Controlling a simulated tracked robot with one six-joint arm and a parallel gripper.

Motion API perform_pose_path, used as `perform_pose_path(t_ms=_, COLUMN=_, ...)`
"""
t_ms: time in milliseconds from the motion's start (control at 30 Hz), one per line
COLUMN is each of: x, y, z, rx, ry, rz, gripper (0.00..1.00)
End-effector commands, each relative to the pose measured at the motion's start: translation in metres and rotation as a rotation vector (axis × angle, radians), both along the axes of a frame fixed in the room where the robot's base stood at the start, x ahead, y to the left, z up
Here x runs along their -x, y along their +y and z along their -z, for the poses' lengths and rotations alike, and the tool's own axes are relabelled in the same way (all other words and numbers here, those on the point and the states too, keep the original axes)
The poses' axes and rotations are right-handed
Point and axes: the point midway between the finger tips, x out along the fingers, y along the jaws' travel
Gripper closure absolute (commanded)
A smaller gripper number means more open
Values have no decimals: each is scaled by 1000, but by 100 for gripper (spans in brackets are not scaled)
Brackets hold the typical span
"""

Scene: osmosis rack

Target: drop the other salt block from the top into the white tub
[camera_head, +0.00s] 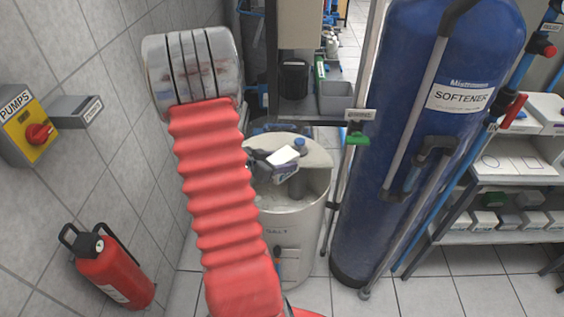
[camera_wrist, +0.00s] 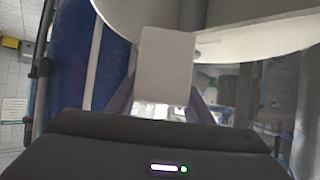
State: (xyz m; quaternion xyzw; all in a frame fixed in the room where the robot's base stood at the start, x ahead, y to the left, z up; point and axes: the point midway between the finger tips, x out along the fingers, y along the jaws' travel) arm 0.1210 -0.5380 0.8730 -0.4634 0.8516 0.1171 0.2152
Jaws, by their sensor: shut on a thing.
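A white salt block (camera_head: 283,155) is between the fingers of my gripper (camera_head: 272,160), which is shut on it. In the wrist view the pale block (camera_wrist: 165,65) stands out past the fingertips of my gripper (camera_wrist: 162,105). The white tub (camera_head: 303,240) stands on the floor, with lettering on its front that looks like "SALT". In the head view the block and gripper appear over the tub's open top; their exact height above it is hard to tell. Whitish content shows inside the tub. My arm hides the tub's left side. The tub's pale rim (camera_wrist: 235,45) also shows in the wrist view.
A blue-capped tube (camera_head: 298,165) rises inside the tub, close to the block. The tall blue softener tank (camera_head: 410,160) with pipes stands at the right. A shelf rack (camera_head: 500,236) is further right. A fire extinguisher (camera_head: 112,270) stands by the left wall.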

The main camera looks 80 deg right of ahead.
Motion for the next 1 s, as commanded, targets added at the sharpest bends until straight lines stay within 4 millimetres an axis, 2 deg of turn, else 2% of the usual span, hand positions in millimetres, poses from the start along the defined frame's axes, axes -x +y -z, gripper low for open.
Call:
perform_pose_path(t_ms=200, x=-2, y=-9, z=11, rx=-1, ry=-1, rz=-9, gripper=100)
perform_pose_path(t_ms=733, x=-1, y=-9, z=15, rx=0, ry=-1, rz=-8, gripper=100)
perform_pose_path(t_ms=1000, x=-1, y=-9, z=33, rx=-2, ry=0, rz=-9, gripper=100)
